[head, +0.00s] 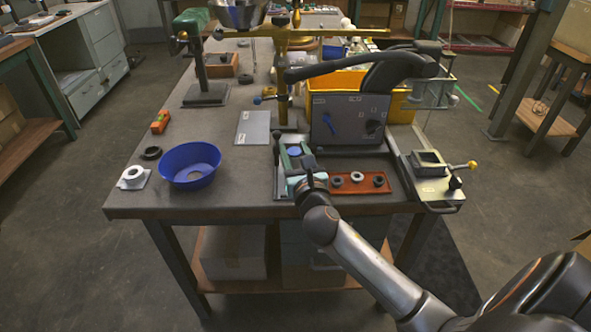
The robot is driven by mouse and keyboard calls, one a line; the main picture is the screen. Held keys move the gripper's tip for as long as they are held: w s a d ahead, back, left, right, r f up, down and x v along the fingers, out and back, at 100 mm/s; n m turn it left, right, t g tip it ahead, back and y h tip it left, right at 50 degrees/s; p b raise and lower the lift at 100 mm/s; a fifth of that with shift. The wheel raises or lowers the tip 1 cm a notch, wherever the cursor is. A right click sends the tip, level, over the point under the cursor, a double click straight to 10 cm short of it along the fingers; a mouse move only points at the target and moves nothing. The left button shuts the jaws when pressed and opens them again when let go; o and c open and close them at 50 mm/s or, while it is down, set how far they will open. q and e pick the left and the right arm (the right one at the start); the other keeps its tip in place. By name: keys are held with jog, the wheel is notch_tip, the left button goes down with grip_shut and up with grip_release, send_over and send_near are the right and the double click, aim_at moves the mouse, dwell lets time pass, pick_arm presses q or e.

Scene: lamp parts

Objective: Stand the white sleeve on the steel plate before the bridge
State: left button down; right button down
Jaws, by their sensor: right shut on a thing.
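A white ring-shaped part (133,173), which looks like the white sleeve, sits on a pale square at the table's left front corner. The flat grey steel plate (253,128) lies bare in the middle of the table, before the brass-yellow bridge (283,62). My right gripper (294,160) is at the front edge of the table, left of the red-brown tray and well right of the white ring. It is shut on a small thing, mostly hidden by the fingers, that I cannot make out. My left gripper is not in view.
A blue bowl (190,165) and a dark ring (151,153) stand near the white ring. A red-brown tray (360,183) with several rings lies right of my gripper. A dark panel box (348,120) and yellow bin (375,83) stand behind.

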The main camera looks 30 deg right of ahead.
aim_at(295, 165)
jog(key=shift+w+d+f, duration=0.25)
jog(key=shift+w+f, duration=0.05)
jog(key=shift+f, duration=0.2)
jog(key=shift+w+d+f, duration=0.2)
jog(key=shift+w+f, duration=0.1)
jog(key=shift+f, duration=0.15)
jog(key=shift+w+d+f+b, duration=0.15)
jog(key=shift+f+b, duration=0.05)
jog(key=shift+b, duration=0.15)
jog(key=f, duration=0.1)
jog(key=f+b, duration=0.1)
jog(key=f, duration=0.1)
jog(key=shift+w+d+f+b, duration=0.15)
jog(key=shift+w+f+b, duration=0.1)
jog(key=shift+b, duration=0.1)
jog(key=shift+f, duration=0.15)
jog(key=shift+c, duration=1.9)
grip_release()
jog(key=shift+f, duration=0.1)
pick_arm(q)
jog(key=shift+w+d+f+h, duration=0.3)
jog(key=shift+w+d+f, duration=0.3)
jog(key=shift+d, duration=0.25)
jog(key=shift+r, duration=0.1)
